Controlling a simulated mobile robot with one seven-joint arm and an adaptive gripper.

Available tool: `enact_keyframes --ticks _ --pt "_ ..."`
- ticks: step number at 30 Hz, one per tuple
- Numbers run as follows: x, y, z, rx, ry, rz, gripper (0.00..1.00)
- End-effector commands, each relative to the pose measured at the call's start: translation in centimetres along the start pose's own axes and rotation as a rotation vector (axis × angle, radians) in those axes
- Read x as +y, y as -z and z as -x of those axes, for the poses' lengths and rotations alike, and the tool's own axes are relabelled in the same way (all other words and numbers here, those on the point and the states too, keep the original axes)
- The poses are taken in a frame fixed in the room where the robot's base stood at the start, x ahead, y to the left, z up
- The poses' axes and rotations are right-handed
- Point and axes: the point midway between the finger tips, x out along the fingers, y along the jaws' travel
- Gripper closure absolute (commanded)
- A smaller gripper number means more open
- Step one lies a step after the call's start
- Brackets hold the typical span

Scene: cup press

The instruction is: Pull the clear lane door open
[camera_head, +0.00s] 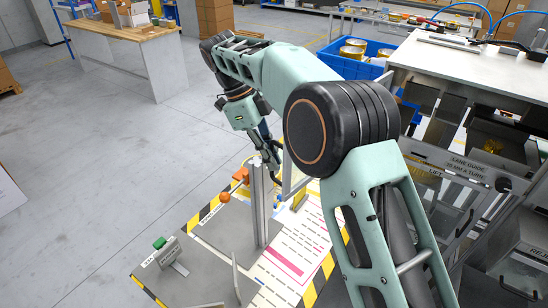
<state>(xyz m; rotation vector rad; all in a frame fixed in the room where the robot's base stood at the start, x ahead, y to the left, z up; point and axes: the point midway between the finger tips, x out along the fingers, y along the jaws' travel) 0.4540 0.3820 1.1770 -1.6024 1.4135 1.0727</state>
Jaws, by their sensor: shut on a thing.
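My gripper (273,168) points down beside a tall grey post on the marked work board, left of my arm's large elbow joint. Its fingers are small in this view and shut at the edge of a thin, light-framed panel (287,172), which looks like the clear lane door. The panel stands upright just right of the post. My arm hides part of the area behind it, and the exact grip point is too small to make out.
A board with yellow-black striped edges (205,213) carries an orange knob (225,197) and a green button (159,243). A machine with clear panels and handles (465,222) stands at right. Blue bins (345,65) are behind. The floor at left is clear.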

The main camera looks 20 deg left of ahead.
Motion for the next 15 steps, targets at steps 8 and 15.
enact_keyframes --ticks 8,15 --pt "0.05 -0.04 0.07 -0.002 0.000 0.001 0.89" --pt "0.02 0.00 0.04 -0.001 0.000 0.000 0.74"
